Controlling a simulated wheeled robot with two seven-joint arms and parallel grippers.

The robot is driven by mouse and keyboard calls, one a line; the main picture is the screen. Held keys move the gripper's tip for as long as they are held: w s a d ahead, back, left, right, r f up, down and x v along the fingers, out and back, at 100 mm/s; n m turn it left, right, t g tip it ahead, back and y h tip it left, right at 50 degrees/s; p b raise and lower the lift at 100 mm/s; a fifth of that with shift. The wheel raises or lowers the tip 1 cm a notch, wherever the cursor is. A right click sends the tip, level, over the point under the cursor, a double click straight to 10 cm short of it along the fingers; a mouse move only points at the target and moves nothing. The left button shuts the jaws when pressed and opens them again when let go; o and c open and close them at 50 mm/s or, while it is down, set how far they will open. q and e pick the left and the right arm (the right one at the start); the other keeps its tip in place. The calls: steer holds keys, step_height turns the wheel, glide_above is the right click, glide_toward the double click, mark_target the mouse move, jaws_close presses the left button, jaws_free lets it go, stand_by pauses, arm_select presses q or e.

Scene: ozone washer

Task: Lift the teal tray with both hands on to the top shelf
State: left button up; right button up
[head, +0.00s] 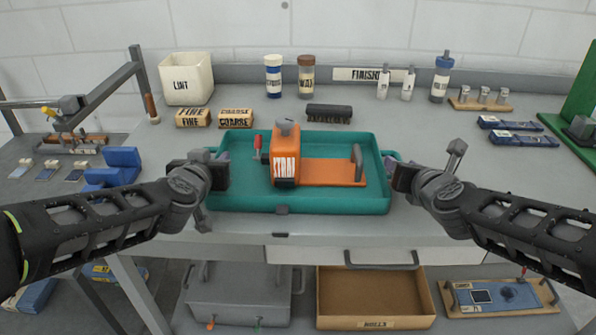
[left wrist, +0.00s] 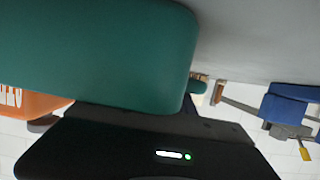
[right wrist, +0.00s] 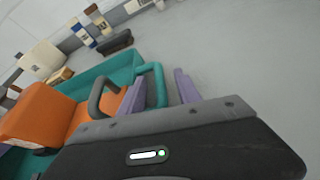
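The teal tray (head: 335,205) lies flat on the grey bench top, with an orange machine (head: 285,150) in it. In the head view my left gripper (head: 222,162) is at the tray's left end, a purple fingertip showing by the rim. In the left wrist view the tray wall (left wrist: 90,55) fills much of the picture and hides the fingers, so its grip is unclear. My right gripper (head: 392,164) is at the right end. In the right wrist view its purple fingers (right wrist: 160,92) stand apart, on either side of the teal handle (right wrist: 157,72). I cannot make out a top shelf.
Behind the tray stand a LINT bin (head: 187,75), FINE and COARSE boxes, bottles and a black brush (head: 329,113). Blue blocks (head: 115,167) lie left, blue parts (head: 510,130) right. Below the bench are a grey box (head: 240,300) and a cardboard box (head: 375,322).

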arm_select(q)
steer(key=shift+w+f, duration=0.1)
steer(key=shift+w, duration=0.25)
arm_select(e)
steer(key=shift+w+f, duration=0.15)
steer(key=shift+w, duration=0.2)
arm_select(q)
steer(key=shift+c, duration=0.2)
arm_select(e)
steer(key=shift+c, duration=0.3)
arm_select(q)
jaws_close()
arm_select(e)
steer(key=c, duration=0.6)
jaws_close()
